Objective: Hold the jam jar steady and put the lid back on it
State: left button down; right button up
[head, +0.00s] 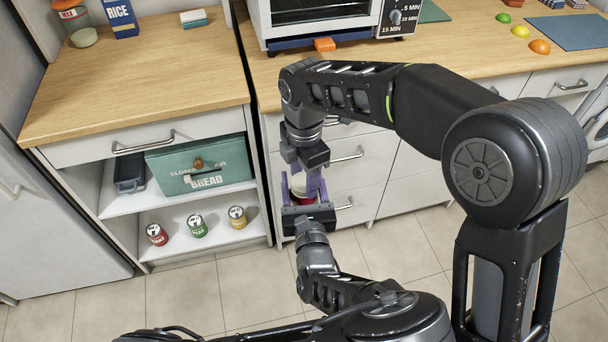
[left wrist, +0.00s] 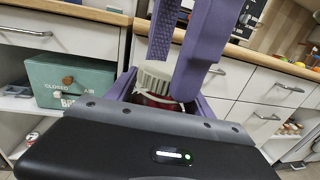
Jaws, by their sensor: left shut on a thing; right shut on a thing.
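The jam jar (left wrist: 152,100) has red contents and is mostly hidden behind my left gripper. My left gripper (head: 303,190) is shut on the jar, in the air in front of the drawers. The cream lid (left wrist: 153,78), with a ribbed edge, is at the top of the jar; it also shows in the head view (head: 299,184). My right gripper (head: 304,169) comes down from above, its purple fingers shut on the lid. The lid looks slightly tilted in the left wrist view. I cannot tell whether it is seated on the rim or just above it.
A wooden counter (head: 150,75) and drawers stand behind. A green bread box (head: 200,168) and several small cans sit on the open shelves at left. Floor around is clear.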

jog(key=m, duration=1.3)
jog(key=shift+m, duration=0.3)
jog(key=o, duration=1.5)
jog(key=shift+o, duration=0.2)
jog(key=shift+r, duration=2.25)
jog(key=shift+c, duration=0.3)
